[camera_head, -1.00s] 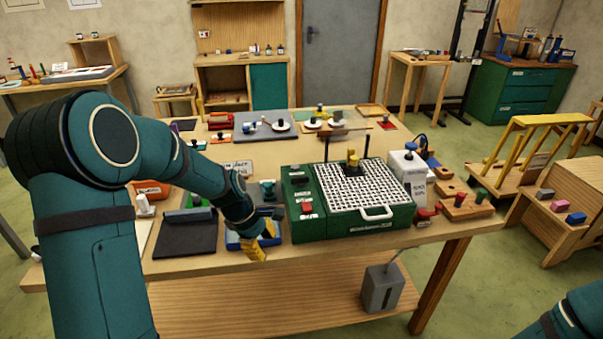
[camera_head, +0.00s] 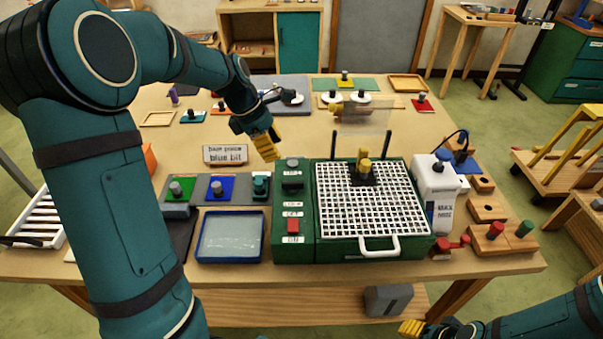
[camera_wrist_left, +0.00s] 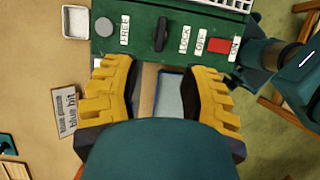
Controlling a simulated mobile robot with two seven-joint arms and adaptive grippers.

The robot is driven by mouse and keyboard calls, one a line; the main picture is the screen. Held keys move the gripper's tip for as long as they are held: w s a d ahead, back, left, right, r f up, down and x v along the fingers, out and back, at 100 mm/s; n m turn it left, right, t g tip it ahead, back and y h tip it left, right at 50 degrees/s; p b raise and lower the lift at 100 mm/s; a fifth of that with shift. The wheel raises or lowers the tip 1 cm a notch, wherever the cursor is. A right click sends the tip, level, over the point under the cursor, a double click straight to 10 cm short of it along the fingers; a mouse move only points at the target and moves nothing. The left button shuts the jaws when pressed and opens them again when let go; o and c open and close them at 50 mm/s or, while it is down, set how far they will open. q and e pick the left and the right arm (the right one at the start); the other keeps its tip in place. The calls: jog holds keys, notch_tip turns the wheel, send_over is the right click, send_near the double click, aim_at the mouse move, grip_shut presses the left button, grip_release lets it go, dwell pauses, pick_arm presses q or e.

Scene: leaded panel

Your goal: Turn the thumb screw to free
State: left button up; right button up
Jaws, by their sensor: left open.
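The thumb screw is a black knob (camera_head: 291,182) on the control strip of the green box (camera_head: 281,240), below a grey disc. In the left wrist view the thumb screw (camera_wrist_left: 161,33) is an upright bar between the FREE label (camera_wrist_left: 124,30) and the LOCK label (camera_wrist_left: 185,38). Which label it points to is unclear. My left gripper (camera_head: 265,147) is above the table, just behind and left of the thumb screw. In the left wrist view its yellow fingers (camera_wrist_left: 162,78) are spread and empty, apart from the knob. My right gripper (camera_head: 411,328) is at the bottom edge, its fingers barely visible.
A red switch (camera_head: 293,226) sits below the thumb screw on the strip. A white grid (camera_head: 400,205) and clear upright shield (camera_head: 362,128) stand to its right. A blue-rimmed tray (camera_head: 203,250) lies left of the box. A sign (camera_head: 225,154) stands left of my left gripper.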

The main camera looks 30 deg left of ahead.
aim_at(294, 182)
pick_arm(q)
jog(key=b+x, duration=0.1)
jog(key=x, duration=1.2)
jog(key=shift+s+f, duration=0.1)
jog(key=shift+f, duration=0.15)
grip_shut()
